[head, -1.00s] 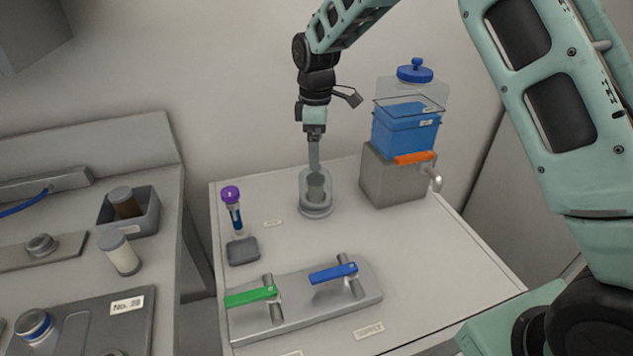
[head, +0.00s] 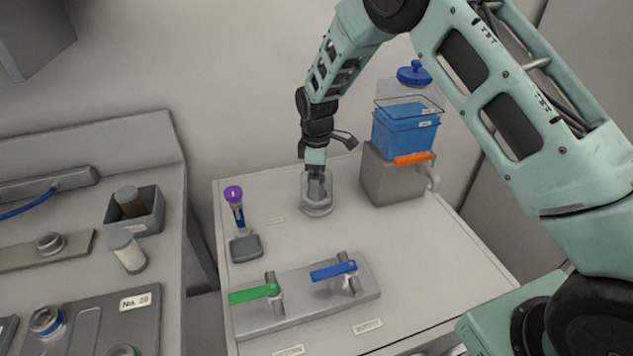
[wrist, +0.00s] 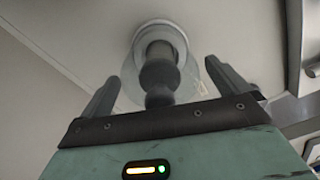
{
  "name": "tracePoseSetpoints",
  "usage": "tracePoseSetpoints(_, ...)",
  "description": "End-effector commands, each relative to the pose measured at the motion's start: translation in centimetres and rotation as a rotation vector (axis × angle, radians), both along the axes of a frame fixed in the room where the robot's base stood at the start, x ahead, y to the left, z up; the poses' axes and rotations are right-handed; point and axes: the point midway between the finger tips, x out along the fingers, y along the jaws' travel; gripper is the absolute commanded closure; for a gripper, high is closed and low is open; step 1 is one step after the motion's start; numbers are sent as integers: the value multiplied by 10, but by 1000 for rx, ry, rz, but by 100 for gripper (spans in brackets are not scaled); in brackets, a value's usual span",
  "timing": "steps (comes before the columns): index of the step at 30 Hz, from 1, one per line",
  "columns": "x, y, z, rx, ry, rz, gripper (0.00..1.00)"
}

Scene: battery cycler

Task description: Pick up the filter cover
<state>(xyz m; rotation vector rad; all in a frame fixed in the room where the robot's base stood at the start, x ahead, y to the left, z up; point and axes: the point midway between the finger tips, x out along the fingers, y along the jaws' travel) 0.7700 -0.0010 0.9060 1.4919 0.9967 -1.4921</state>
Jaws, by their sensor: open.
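What I take to be the filter cover, a grey knobbed piece (wrist: 160,76), stands upright in a clear round holder (head: 317,206) near the back of the white table. In the wrist view its rounded knob points toward my gripper (wrist: 163,82). The gripper is open, with one finger on each side of the knob and visible gaps between them. In the head view my gripper (head: 317,178) is pointing down at the holder's top and hides most of the piece. Whether a fingertip touches it I cannot tell.
A grey block with a blue container (head: 404,130) stands close on the right. A purple-capped tube (head: 236,208) stands to the left. A plate with green and blue levers (head: 308,292) lies in front. The table between is mostly clear.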

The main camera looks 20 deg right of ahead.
Motion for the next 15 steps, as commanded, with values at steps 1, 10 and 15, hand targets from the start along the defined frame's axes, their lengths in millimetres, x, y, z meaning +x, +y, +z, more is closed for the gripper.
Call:
tracePoseSetpoints(1, 0, 0, 0, 0, 0, 0, 0)
tracePoseSetpoints(10, 0, 0, 1, 1, 0, 0, 39)
tracePoseSetpoints(15, 0, 0, 4, 1, -1, 0, 39)
